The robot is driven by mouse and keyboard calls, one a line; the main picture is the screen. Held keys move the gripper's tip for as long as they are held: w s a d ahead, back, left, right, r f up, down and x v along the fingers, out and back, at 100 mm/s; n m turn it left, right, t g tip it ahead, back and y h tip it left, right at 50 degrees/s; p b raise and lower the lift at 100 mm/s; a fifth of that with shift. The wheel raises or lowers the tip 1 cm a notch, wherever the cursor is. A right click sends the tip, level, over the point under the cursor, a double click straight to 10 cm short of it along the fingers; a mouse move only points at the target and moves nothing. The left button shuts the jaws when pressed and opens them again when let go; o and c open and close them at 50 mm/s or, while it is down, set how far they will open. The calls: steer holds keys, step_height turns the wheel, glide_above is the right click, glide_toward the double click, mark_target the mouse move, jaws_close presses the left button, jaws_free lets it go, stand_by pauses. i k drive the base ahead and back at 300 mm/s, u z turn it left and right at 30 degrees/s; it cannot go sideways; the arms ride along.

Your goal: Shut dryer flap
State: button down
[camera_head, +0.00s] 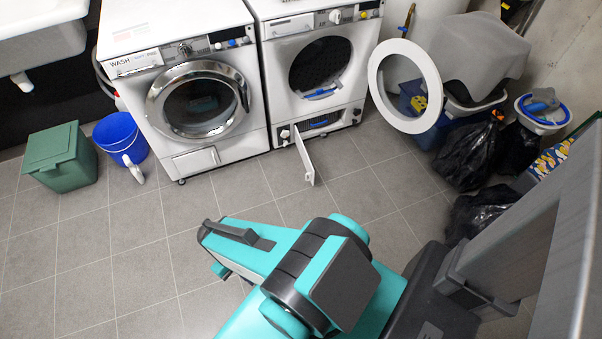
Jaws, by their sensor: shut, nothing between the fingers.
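The white dryer (318,60) stands against the back wall, right of the washer. Its small lower flap (304,156) is open and swung out into the room, hinged at the left of a dark recess (325,124) low on the dryer's front. The dryer's round door (405,86) also stands wide open to the right, showing the dark drum. My gripper (207,231) is at the left end of my turquoise arm, shut and empty. In the picture it is below and left of the flap, apart from it. The fingertips are hard to make out.
The washer (200,95) has its door shut. A green bin (62,156) and a blue bucket (121,137) stand left of it. Black bags (467,150) and a blue laundry tub (425,132) crowd the right. Tiled floor before the machines is clear.

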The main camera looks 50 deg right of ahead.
mark_target(305, 157)
steer(key=i, duration=0.9)
steer(key=u, duration=0.05)
